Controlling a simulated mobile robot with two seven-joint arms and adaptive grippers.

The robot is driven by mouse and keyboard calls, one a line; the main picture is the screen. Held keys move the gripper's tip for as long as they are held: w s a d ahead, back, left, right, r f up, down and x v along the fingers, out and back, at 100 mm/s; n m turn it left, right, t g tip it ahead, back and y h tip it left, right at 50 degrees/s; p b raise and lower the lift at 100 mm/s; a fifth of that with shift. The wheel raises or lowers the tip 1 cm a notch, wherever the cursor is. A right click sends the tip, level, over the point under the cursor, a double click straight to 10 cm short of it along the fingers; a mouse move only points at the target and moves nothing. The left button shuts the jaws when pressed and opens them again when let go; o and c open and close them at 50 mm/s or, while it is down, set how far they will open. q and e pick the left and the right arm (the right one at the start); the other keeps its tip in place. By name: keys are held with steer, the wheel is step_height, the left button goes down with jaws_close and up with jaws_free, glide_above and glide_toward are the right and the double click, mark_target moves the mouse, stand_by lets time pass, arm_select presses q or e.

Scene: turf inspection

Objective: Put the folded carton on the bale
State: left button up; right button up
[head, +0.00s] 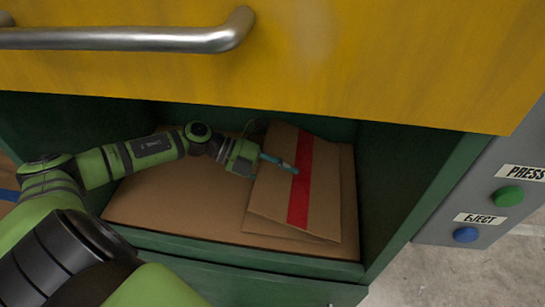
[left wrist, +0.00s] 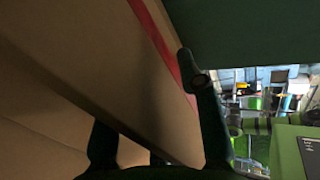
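The folded carton (head: 272,188), brown with a red stripe, lies tilted at the right of the green chamber, above the brown bale (head: 150,205). In the left wrist view the carton (left wrist: 150,95) fills the space between the two fingers of the left gripper (left wrist: 155,120), one on each side. The carton's right part rests over brown board; whether it touches the bale is hard to tell. My right gripper is not in view.
A yellow door (head: 360,60) with a metal handle (head: 130,38) hangs over the chamber opening. Green walls (head: 400,185) and a front sill (head: 230,268) bound the chamber. A grey panel at right carries a green button (head: 508,196) and a blue button (head: 466,235).

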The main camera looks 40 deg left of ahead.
arm_select(q)
steer(key=p+v, duration=0.6)
steer(key=v, duration=0.5)
steer(key=shift+a+r+p, duration=0.2)
steer(key=shift+a+p, duration=0.15)
steer(key=shift+p, duration=0.05)
steer(key=shift+s, duration=0.15)
